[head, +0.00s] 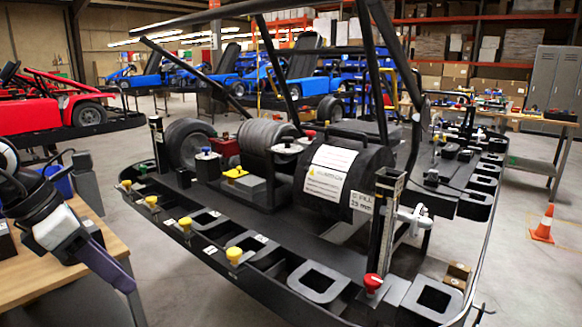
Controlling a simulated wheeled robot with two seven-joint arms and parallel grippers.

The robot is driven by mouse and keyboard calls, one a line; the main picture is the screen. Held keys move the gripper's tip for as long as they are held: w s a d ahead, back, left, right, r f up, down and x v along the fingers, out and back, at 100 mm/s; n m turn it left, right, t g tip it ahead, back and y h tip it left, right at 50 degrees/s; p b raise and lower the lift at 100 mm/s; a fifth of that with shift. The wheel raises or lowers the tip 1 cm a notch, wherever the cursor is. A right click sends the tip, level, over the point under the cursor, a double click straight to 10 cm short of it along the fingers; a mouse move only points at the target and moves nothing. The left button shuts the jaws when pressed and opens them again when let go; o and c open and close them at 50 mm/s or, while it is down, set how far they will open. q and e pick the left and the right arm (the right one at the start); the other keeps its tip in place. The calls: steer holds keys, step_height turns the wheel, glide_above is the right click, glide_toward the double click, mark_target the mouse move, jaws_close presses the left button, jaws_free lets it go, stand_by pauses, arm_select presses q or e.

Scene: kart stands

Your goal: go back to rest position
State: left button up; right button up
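My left gripper (118,276) is at the lower left, above or beside a wooden table. Its arm comes in from the left edge, with a dark and white wrist and purple-grey fingers pointing down to the right. The fingers overlap from this angle, so I cannot tell whether they are open or shut. I see nothing clearly held in it. My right gripper is not in view.
A black kart frame on a stand (262,262) fills the middle, with yellow knobs and a red knob (373,282) along its edge. The wooden table (30,270) is at the left. An orange cone (543,224) stands on open floor at the right.

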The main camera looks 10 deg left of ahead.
arm_select(q)
steer(key=w+d+f+n+t+h, duration=0.2)
steer(key=d+n+h, duration=0.2)
steer(key=d+h, duration=0.55)
steer(key=w+d+f+n+t+h, duration=0.15)
steer(key=d+n+h, duration=0.35)
steer(key=d, duration=1)
steer(key=s+a+f+n+t+y+p, duration=0.1)
steer(key=a+f+n+t+y, duration=0.4)
steer(key=f+n, duration=0.6)
steer(key=f+n+t+y+p, duration=0.1)
steer(key=f+n+t+y, duration=0.2)
steer(key=f+n+y, duration=0.75)
steer(key=s+d+f+n+g, duration=0.3)
steer(key=s+f+n+g, duration=0.4)
steer(key=s+f, duration=0.6)
steer(key=shift+s+n, duration=1.05)
steer(key=shift+s, duration=0.15)
steer(key=shift+c, duration=0.4)
